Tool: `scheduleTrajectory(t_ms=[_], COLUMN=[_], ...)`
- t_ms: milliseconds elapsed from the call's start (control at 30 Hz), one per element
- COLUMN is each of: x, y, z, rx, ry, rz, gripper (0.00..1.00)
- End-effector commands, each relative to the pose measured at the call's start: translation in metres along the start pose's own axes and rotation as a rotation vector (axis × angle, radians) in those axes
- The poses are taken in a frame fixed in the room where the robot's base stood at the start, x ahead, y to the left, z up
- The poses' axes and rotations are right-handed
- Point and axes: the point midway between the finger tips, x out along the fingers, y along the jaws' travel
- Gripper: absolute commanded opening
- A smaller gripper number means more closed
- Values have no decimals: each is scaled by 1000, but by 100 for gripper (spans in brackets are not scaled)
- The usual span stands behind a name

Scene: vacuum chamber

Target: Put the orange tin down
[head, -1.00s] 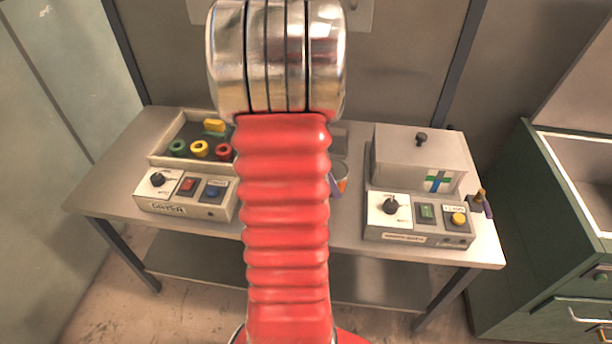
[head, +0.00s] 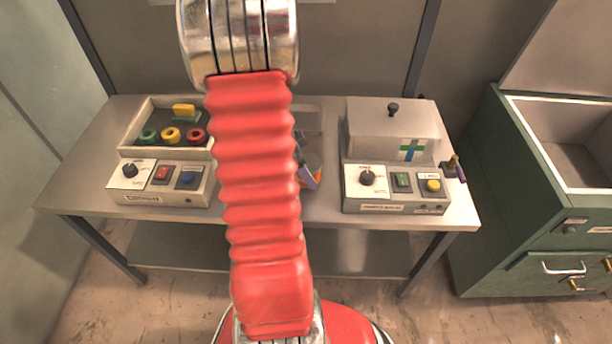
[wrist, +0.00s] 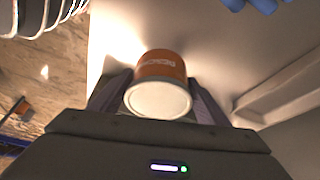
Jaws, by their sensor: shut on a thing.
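The orange tin (wrist: 161,66) is in the wrist view, with an orange label band and a pale round end facing the camera. My gripper (wrist: 157,88) is shut on it, one finger at each side. Pale surface lies behind the tin; I cannot tell whether the tin touches it. In the head view my red arm hides most of the gripper area. Only a small bit of orange and purple shows beside the arm, over the middle of the table (head: 80,185).
An open tray (head: 130,150) with coloured rings and a yellow block stands left, behind a control box (head: 150,197). A lidded grey box (head: 365,125) with another control box (head: 350,205) stands right. A green cabinet (head: 480,230) is at far right. Blue things (wrist: 250,4) edge the wrist view.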

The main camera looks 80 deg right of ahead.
Motion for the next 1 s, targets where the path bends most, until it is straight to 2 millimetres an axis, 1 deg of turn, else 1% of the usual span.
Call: scheduleTrajectory(t_ms=[200,300,700,733,1000], x=[23,31,34,34,34], y=[1,0,0,0,0], z=[10,13,14,14,14], rx=[-3,-1,-1,-1,0], ry=[0,-1,0,0,-1], rz=[4,2,2,1,1], gripper=[46,46,46,70,88])
